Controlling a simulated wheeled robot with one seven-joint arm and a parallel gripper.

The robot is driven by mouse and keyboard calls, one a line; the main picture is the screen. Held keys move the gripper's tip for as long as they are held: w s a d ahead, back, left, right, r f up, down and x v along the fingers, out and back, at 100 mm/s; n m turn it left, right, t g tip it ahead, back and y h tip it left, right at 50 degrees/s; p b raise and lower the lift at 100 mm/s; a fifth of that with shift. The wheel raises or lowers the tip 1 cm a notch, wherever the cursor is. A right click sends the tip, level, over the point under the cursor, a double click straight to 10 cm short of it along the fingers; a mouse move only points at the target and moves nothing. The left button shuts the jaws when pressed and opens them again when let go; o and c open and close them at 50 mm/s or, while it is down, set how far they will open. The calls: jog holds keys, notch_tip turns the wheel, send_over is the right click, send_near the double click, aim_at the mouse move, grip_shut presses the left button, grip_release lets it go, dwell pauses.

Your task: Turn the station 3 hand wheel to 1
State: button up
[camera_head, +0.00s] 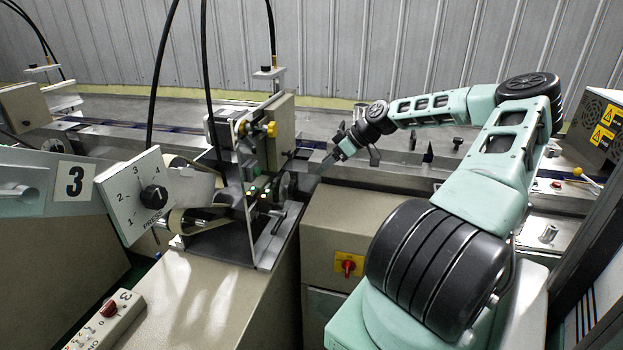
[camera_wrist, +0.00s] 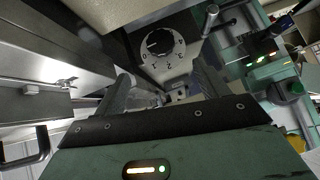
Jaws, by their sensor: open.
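My gripper (camera_head: 328,161) is right of the station's machine. In the wrist view my gripper (camera_wrist: 164,84) is open and empty, its dark fingers apart, with the wheel beyond them and not touched.
A crank handle (camera_wrist: 211,20) and a green machine part with lit buttons are on the right of the wrist view. In the head view, a red switch (camera_head: 348,265) is on the cabinet front. A control box (camera_head: 105,320) marked 3 stands at lower left.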

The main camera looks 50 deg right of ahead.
jog(key=v, duration=0.3)
jog(key=shift+s+d+r, duration=0.1)
jog(key=shift+s+r, duration=0.05)
jog(key=shift+r, duration=0.05)
jog(key=shift+d, duration=0.1)
dwell(0.5)
